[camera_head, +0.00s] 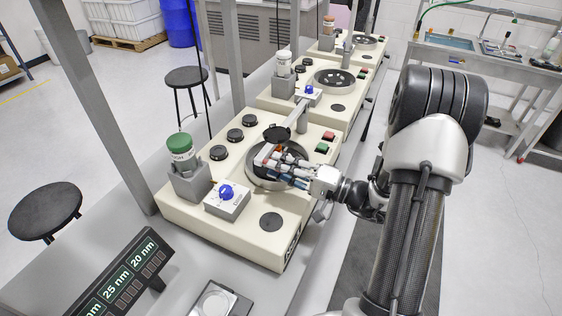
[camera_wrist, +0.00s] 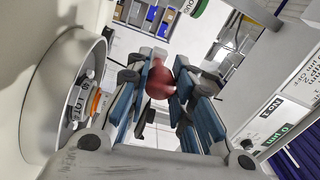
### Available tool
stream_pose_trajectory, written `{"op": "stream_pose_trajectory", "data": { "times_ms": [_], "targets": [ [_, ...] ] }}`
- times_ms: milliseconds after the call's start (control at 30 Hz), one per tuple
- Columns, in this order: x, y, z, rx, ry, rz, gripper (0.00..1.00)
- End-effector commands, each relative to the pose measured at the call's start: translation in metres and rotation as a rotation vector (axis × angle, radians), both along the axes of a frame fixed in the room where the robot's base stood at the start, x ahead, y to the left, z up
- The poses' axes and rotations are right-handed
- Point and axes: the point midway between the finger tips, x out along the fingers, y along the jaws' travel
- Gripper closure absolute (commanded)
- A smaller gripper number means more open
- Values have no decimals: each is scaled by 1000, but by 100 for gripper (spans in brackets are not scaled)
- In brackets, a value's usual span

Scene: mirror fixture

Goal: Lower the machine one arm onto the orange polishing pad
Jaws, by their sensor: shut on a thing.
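Machine one (camera_head: 240,235) is the nearest cream machine in the head view. Its pale arm (camera_head: 298,118) runs from a post towards the round bowl (camera_head: 250,178), with a black disc (camera_head: 277,133) beside it. My gripper (camera_head: 280,162) is over the bowl and covers much of its inside. In the wrist view my gripper (camera_wrist: 160,85) is shut on a dark red round knob (camera_wrist: 160,76). An orange edge (camera_wrist: 93,102) shows beside a lettered metal disc inside the bowl, at the left of the wrist view. I cannot tell whether the arm touches the pad.
A green-capped bottle (camera_head: 180,147) stands in a grey holder at the machine's left. A blue knob (camera_head: 227,191) sits on a white box in front. Two similar machines (camera_head: 333,98) stand behind in a row. A display panel (camera_head: 125,275) is at the lower left.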

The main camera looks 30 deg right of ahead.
Motion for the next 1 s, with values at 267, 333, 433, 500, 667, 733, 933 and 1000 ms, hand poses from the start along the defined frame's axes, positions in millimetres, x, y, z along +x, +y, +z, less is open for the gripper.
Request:
{"op": "stream_pose_trajectory", "data": {
  "times_ms": [267,333,433,500,667,733,933,1000],
  "targets": [
    [1,-2,2,-1,-6,-6,100],
    [1,-2,2,-1,-6,-6,77],
    [1,-2,1,-1,-5,-5,70],
    [1,-2,1,-1,-4,-4,65],
    [0,-1,1,0,-3,-3,56],
    [0,-1,1,0,-3,-2,56],
    [0,-1,1,0,-2,-2,56],
    [-2,-3,0,0,-2,-2,56]
  ]
}}
